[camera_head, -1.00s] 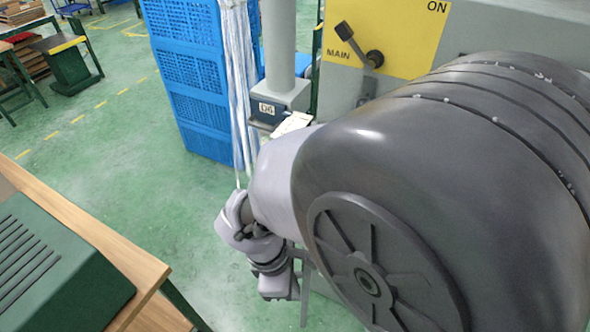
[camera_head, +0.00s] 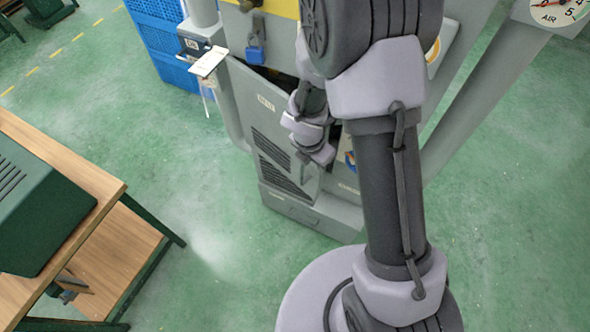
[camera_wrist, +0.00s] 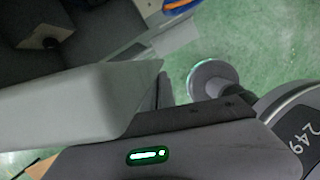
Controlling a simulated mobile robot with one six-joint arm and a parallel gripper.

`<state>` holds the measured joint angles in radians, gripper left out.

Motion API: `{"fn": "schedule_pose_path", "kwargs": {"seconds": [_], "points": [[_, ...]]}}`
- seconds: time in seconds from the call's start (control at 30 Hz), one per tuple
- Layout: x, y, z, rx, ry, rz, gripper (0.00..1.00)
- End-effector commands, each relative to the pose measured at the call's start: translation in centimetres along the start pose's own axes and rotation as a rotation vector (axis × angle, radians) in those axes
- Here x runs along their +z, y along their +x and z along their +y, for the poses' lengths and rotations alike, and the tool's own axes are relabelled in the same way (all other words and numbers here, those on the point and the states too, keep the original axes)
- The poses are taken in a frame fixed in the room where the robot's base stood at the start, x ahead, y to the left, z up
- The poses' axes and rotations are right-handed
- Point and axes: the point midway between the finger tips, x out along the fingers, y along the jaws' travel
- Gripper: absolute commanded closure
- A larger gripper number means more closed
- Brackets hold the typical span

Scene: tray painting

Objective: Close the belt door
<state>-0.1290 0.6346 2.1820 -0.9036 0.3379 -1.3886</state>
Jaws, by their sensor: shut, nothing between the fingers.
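The belt door (camera_head: 268,135) is a grey louvred panel with a partly readable label, low on the grey machine. It stands ajar, with a dark gap along its top edge and on its right side. My arm crosses in front of the machine and hides part of the opening. My gripper (camera_head: 305,168) is at the door's right side, small and partly hidden there; whether it touches the door I cannot tell. In the wrist view my gripper (camera_wrist: 163,90) is shut and empty, beside a large pale grey panel (camera_wrist: 75,108) that looks like the door.
A blue padlock (camera_head: 256,52) hangs above the door. Blue crates (camera_head: 165,45) and a grey post with a small white shelf (camera_head: 208,62) stand to its left. A wooden workbench (camera_head: 95,180) is at the left. Green floor between bench and machine is clear.

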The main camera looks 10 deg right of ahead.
Motion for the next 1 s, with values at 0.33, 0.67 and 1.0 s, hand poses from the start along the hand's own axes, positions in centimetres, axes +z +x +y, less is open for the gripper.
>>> {"fn": "schedule_pose_path", "kwargs": {"seconds": [0.33,0.67,1.0], "points": [[5.5,1.1,0.0,0.035,-0.141,0.000,1.00],[6.7,1.7,0.1,0.044,-0.175,-0.001,1.00],[6.6,1.7,0.2,0.044,-0.175,-0.001,1.00]]}}
